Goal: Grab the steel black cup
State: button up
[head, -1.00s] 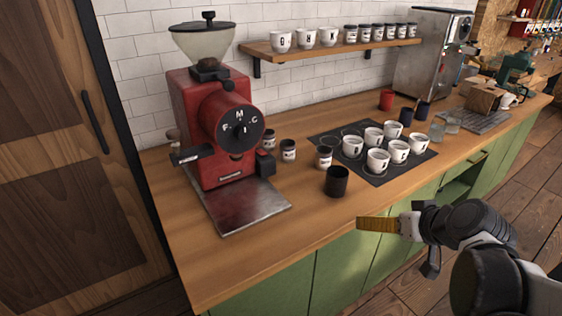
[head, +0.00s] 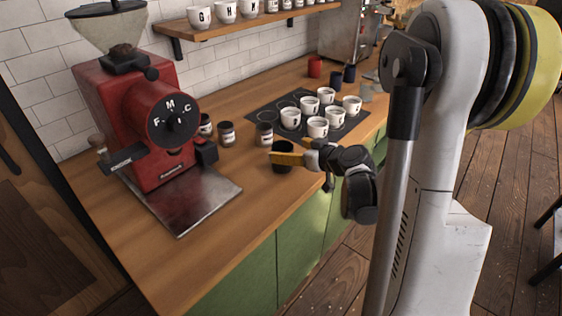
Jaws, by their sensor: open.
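The black cup (head: 281,169) stands upright on the wooden counter near its front edge, to the right of the red grinder. My gripper (head: 280,150) is open, with its yellow fingers pointing left at the cup. The near finger crosses in front of the cup and hides part of it. A second finger shows partly behind; whether the cup sits fully between the fingers or touches them, I cannot tell.
The red grinder (head: 152,125) with its metal tray stands to the left. Small labelled jars (head: 227,134) stand behind the cup. White cups (head: 318,127) sit on a dark mat (head: 345,132) close by on the right. The counter front left is clear.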

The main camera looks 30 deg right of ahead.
aim_at(276, 147)
jog(key=b+x, duration=0.1)
jog(key=x, duration=0.1)
jog(key=b+x, duration=0.1)
jog(key=x, duration=0.2)
jog(key=shift+s+d+f, duration=0.1)
jog(key=shift+d+f, duration=0.1)
jog(key=shift+f, duration=0.1)
jog(key=shift+r, duration=0.1)
jog(key=shift+c, duration=0.6)
jog(key=c, duration=1.2)
jog(key=shift+r, duration=0.1)
